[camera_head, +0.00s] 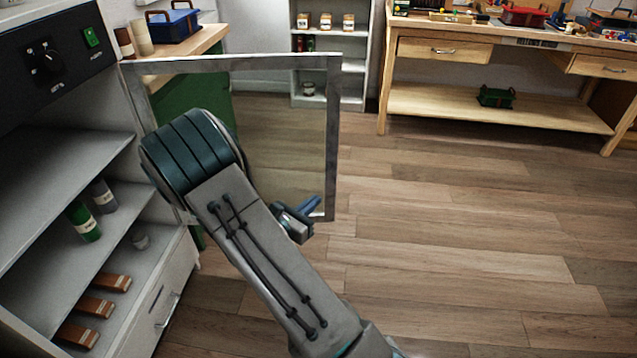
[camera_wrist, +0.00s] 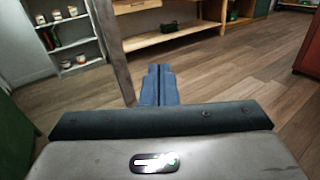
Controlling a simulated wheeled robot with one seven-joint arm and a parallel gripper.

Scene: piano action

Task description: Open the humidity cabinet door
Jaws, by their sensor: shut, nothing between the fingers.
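The humidity cabinet (camera_head: 75,160) stands at the left of the head view, with its interior exposed. Its glass door (camera_head: 333,120) has a grey frame and stands swung wide open, out to the right of the cabinet. My arm crosses in front of the lower part of the door and hides some of it. My gripper (camera_head: 311,207) is beside the lower right end of the door frame; I cannot tell whether they touch. In the wrist view its blue fingers (camera_wrist: 158,85) are shut together and empty, with the door frame (camera_wrist: 115,50) just left of them.
Cabinet shelves hold a green bottle (camera_head: 83,222), a grey bottle (camera_head: 103,196) and brown blocks (camera_head: 96,307). A white shelf unit (camera_head: 357,75) and a wooden workbench (camera_head: 480,100) stand at the back. The wooden floor (camera_head: 450,250) to the right is clear.

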